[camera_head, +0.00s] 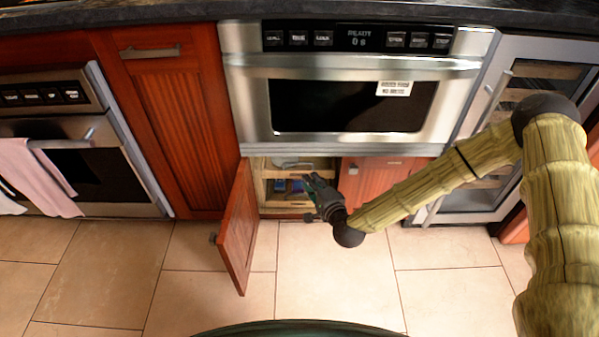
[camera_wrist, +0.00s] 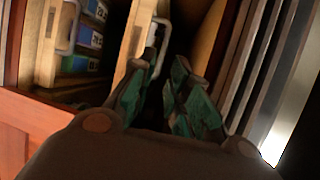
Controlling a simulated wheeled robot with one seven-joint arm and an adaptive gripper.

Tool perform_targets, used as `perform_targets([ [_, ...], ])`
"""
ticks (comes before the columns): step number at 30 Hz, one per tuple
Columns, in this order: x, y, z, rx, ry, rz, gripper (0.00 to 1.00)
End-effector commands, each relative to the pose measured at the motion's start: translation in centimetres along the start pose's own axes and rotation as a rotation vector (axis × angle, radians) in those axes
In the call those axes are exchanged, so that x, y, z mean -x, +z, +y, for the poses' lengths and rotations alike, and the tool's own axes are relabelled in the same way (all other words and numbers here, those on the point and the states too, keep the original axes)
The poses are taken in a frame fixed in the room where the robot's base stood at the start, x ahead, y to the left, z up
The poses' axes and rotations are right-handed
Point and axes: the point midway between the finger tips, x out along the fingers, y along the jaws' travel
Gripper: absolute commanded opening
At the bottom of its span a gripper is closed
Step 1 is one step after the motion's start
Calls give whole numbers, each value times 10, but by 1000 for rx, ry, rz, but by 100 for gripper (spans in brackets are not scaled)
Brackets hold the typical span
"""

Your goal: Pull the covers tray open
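A low cabinet under the microwave has its left door (camera_head: 238,232) swung open. Inside are wooden pull-out trays, an upper one (camera_head: 268,174) and a lower one with blue items in it (camera_head: 283,187). I cannot tell which is the covers tray. My gripper (camera_head: 310,180) is at the cabinet opening, in front of the trays. In the wrist view its two teal fingers (camera_wrist: 166,66) are apart with nothing between them. A pale metal handle (camera_wrist: 158,32) on a wooden tray front (camera_wrist: 130,50) lies just beyond the fingertips. Contact is not visible.
Another tray, with a metal handle (camera_wrist: 66,24), holds labelled blue and green items (camera_wrist: 80,64). The microwave (camera_head: 350,105) overhangs the opening. The right cabinet door (camera_head: 375,178) stands beside my gripper. Tiled floor (camera_head: 330,270) in front is clear.

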Motion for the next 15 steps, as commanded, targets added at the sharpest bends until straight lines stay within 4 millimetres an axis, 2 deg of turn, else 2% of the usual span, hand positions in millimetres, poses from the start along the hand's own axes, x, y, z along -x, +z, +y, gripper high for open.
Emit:
perform_targets([
  [8,-18,-5,-2,-16,-23,9,18],
  [15,-55,-5,-1,-15,-23,9,18],
])
